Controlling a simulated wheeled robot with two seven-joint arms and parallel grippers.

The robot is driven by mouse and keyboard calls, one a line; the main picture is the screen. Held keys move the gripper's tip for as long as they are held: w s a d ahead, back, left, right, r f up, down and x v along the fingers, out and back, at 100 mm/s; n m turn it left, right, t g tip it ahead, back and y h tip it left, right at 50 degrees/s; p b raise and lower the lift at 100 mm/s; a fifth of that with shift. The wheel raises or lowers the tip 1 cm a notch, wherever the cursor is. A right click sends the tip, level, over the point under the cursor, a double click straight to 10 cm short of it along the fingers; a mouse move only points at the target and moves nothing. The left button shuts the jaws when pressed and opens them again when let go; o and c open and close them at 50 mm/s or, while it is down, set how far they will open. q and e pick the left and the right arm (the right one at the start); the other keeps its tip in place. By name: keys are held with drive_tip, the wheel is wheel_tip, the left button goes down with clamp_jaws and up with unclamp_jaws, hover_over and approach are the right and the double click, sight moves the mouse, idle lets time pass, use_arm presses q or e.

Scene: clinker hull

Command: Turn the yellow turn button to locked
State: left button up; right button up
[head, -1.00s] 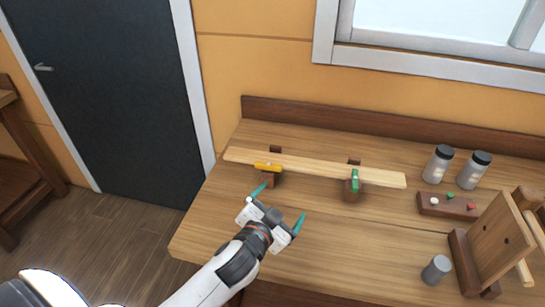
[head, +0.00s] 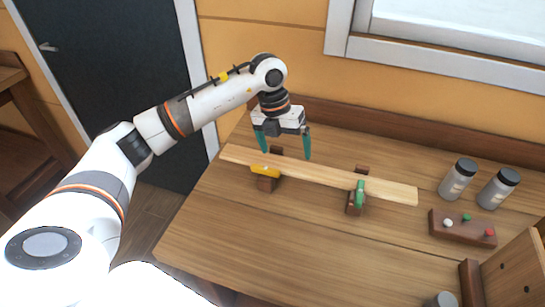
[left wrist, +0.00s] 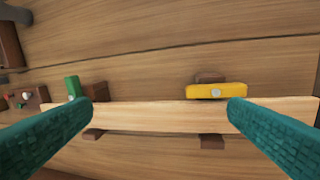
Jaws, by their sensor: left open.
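The yellow turn button (head: 265,171) sits on a brown block at the near edge of a pale plank (head: 325,180), left of its middle. It lies lengthwise along the plank; in the left wrist view the yellow button (left wrist: 207,91) runs beside the plank's edge, with a grey pivot in its middle. The green turn button (head: 359,194) points across the plank's near edge. My left gripper (head: 286,155) is open and empty, fingers down, above the plank. In the left wrist view, the yellow button shows near one fingertip. My right gripper is not in view.
Two grey jars (head: 458,180) with black lids stand on the right of the bench (head: 290,235). A brown block with coloured pegs (head: 462,228) and an upright wooden board (head: 515,275) are nearby. The bench front is clear.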

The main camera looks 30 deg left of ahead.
use_arm(q)
drive_tip(key=r+n+y, duration=0.1)
drive_tip(key=r+y, duration=0.1)
hover_over(265, 168)
drive_tip(key=shift+g, duration=0.3)
wheel_tip(265, 168, down, 10)
drive_tip(key=shift+w+f+p, duration=0.1)
drive_tip(key=shift+f+p, duration=0.05)
drive_tip(key=shift+p, duration=1.05)
drive_tip(key=shift+f, duration=0.85)
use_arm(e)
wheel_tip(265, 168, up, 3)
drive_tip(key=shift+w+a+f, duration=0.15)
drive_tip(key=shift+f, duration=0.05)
use_arm(q)
drive_tip(key=c, duration=1)
